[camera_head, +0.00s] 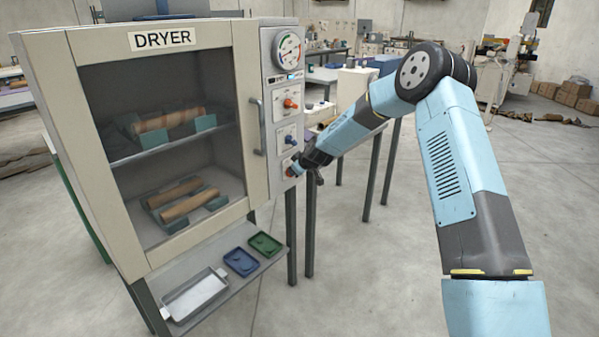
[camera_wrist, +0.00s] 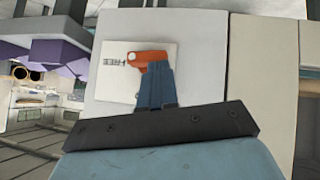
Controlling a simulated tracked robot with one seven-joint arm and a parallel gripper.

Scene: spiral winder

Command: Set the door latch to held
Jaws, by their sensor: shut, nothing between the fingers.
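The door latch is a small orange lever (camera_wrist: 147,56) on a white plate (camera_wrist: 108,78) in the wrist view. In the head view the plate (camera_head: 287,166) is the lowest on the dryer's control panel, and my gripper largely hides the lever. My gripper (camera_wrist: 157,66) is shut and empty, its blue fingers pointing at the lever and overlapping its right part. Whether they touch it I cannot tell. In the head view my gripper (camera_head: 297,168) is close against the panel's lower end.
The dryer (camera_head: 85,43) has a closed glazed door with a vertical handle (camera_head: 257,125) left of the panel. Above the latch are a blue control (camera_head: 288,139), an orange knob (camera_head: 290,103) and a gauge (camera_head: 289,51). Trays stand on a shelf (camera_head: 226,287) below. Floor at right is open.

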